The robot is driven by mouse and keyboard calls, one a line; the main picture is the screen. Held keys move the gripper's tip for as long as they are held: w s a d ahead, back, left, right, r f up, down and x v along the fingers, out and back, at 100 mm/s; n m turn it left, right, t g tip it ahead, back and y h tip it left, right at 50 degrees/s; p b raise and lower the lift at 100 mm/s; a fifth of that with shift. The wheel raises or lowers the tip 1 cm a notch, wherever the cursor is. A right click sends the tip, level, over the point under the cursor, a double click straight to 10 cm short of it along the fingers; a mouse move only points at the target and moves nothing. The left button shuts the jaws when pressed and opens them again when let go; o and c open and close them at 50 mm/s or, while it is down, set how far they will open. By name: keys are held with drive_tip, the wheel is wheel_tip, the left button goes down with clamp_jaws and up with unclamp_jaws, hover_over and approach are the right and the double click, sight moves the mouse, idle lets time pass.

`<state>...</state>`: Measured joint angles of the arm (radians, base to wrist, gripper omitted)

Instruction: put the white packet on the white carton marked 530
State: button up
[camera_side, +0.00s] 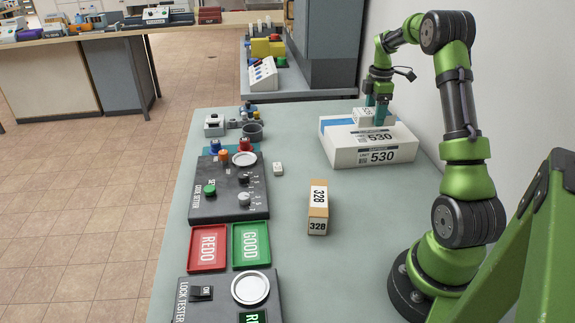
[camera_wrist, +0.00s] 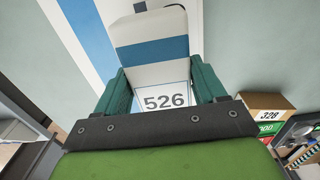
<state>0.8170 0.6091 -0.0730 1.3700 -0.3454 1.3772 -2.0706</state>
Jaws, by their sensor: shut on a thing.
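The white carton marked 530 (camera_side: 372,155) lies on the grey-green table near the wall, with a blue stripe on its top. The white packet (camera_side: 362,117) is at the carton's top face, towards its far side; I cannot tell whether it touches the carton. In the wrist view the packet (camera_wrist: 165,75) shows a blue band and the number 526. My gripper (camera_side: 378,112) is shut on the packet, with one teal finger on each side in the wrist view (camera_wrist: 163,88). The carton's white and blue top (camera_wrist: 90,35) shows behind it there.
A brown box marked 328 (camera_side: 318,208) stands in front of the carton. Red REDO (camera_side: 207,248) and green GOOD (camera_side: 251,245) trays lie left, beside two dark panels. A small white block (camera_side: 278,168) lies mid-table. The wall is close on the right.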

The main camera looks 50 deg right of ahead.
sight(372, 121)
drive_tip(key=shift+w+d, duration=0.2)
drive_tip(key=shift+f, duration=1.75)
drive_tip(key=shift+f, duration=0.1)
drive_tip(key=o, duration=1.1)
